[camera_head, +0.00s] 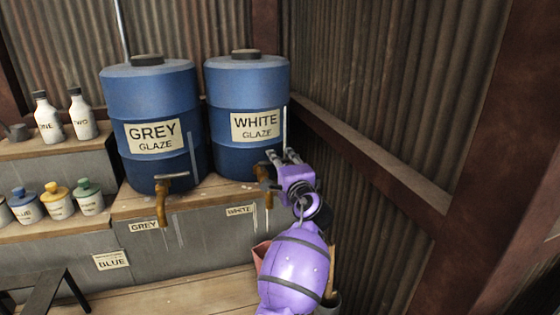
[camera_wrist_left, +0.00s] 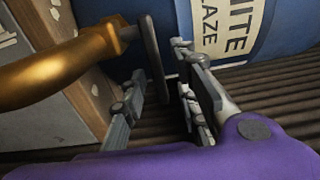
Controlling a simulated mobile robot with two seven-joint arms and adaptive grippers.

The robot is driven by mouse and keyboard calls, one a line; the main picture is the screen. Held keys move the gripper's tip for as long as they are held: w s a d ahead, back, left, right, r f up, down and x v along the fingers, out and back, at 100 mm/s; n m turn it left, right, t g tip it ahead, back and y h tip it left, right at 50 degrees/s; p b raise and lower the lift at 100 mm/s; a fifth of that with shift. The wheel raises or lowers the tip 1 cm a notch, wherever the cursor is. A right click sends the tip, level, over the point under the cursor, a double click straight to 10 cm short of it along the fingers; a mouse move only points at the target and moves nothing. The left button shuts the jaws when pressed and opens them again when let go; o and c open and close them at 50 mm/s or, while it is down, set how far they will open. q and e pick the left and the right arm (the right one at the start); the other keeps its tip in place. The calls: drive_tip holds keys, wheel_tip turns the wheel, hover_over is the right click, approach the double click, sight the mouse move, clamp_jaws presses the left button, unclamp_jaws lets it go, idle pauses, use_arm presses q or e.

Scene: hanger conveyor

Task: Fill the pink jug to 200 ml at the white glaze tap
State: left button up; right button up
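The white glaze tap (camera_head: 262,174) is a brass spout at the foot of the blue WHITE GLAZE barrel (camera_head: 225,90). In the left wrist view the tap (camera_wrist_left: 60,66) shows large, with a dark flat lever (camera_wrist_left: 153,62). My left gripper (camera_head: 275,166) is at the tap, its fingers open. In the left wrist view the lever lies between the fingers; I cannot tell whether either touches it. A pink piece, apparently the pink jug (camera_head: 260,253), shows below the tap, mostly hidden behind my purple arm. Its fill level and markings are hidden. My right gripper is not in view.
The GREY GLAZE barrel (camera_head: 150,100) stands to the left with its own tap (camera_head: 162,203). Bottles (camera_head: 82,115) and small glaze jars (camera_head: 57,200) stand on shelves at left. A corrugated wall (camera_head: 365,210) with beams closes off the right side.

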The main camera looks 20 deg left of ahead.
use_arm(q)
drive_tip(key=shift+w+a, duration=0.3)
drive_tip(key=shift+w, duration=0.15)
clamp_jaws()
